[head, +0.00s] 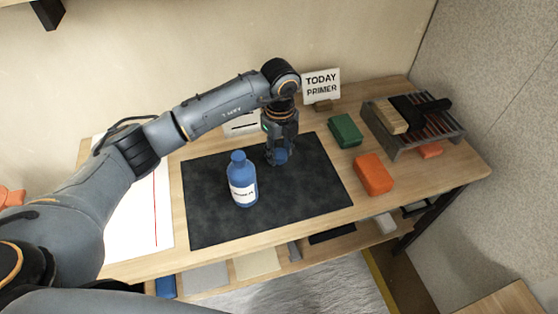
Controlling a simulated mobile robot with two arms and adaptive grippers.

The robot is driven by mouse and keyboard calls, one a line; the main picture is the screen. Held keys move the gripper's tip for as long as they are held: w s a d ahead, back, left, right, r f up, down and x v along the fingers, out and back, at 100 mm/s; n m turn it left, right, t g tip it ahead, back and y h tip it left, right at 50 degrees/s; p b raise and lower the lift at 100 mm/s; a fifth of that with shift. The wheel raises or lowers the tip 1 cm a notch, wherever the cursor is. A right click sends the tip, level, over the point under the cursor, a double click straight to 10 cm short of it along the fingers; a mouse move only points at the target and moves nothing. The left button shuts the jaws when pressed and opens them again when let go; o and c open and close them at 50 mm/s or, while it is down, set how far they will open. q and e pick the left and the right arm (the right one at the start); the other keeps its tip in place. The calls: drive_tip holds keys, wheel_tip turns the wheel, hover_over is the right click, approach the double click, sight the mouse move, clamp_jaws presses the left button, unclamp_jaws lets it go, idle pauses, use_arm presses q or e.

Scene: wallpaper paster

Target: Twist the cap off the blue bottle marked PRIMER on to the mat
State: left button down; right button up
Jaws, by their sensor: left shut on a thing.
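The blue bottle (242,187) stands upright on the dark mat (215,222), left of the mat's middle. It has a white label whose small print I cannot read. My left gripper (281,156) points down over the mat to the right of the bottle, apart from it. It is shut on a small blue cap (281,158), which is low at the mat. I cannot tell whether the cap touches the mat. My right gripper is not in view.
A sign reading TODAY PRIMER (321,86) stands behind the mat. A green block (345,130) and an orange block (373,174) lie right of it, near a rack (413,140) holding brushes. White paper (140,222) lies left. The mat's front is clear.

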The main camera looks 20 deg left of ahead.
sight(280, 154)
use_arm(q)
wheel_tip(280, 154, down, 4)
drive_tip(key=shift+d+r, duration=0.1)
drive_tip(key=shift+f, duration=0.2)
drive_tip(key=c, duration=0.8)
unclamp_jaws()
